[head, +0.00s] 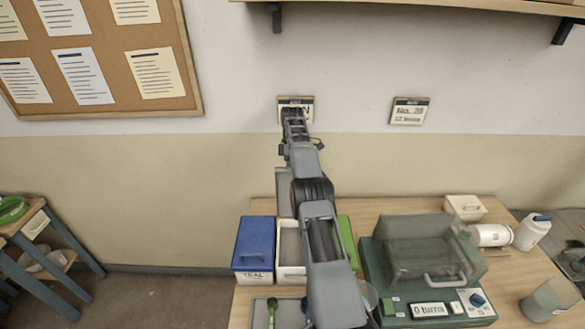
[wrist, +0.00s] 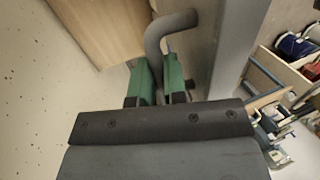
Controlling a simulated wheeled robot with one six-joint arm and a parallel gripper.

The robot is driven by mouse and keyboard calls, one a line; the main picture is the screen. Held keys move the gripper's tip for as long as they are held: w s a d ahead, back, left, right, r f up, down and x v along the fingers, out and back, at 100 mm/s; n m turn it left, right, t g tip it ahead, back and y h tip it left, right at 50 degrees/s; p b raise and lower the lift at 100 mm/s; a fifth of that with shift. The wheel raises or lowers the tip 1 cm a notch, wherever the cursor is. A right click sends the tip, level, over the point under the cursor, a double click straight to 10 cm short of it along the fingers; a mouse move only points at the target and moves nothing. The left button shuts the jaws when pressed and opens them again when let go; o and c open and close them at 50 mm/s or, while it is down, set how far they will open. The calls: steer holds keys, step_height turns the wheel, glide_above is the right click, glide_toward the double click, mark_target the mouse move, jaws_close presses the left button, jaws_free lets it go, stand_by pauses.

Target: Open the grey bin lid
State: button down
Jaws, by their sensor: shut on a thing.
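The grey bin (head: 291,275) stands on the table between a blue-lidded bin and a green-lidded one. Its pale rim and part of its inside show. Its grey lid (head: 284,188) stands up steeply at the back of the bin, partly hidden by my arm. In the wrist view the lid (wrist: 238,45) is a large grey panel with a dark curved handle (wrist: 166,25). My gripper (wrist: 159,78) has its green fingers shut on that handle. In the head view my arm crosses over the bin and hides the fingers and handle.
The blue-lidded bin (head: 254,243), labelled TEAL, is close on the left; the green lid (head: 348,241) is close on the right. A green machine (head: 420,312) with a clear cover stands further right. A green spoon (head: 271,312) lies in front. White jars (head: 531,232) are at the right.

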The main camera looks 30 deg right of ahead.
steer(key=shift+a+f, duration=0.15)
steer(key=shift+f, duration=0.35)
steer(key=c, duration=1.2)
jaws_free()
steer(key=shift+o, duration=0.2)
steer(key=shift+r, duration=0.3)
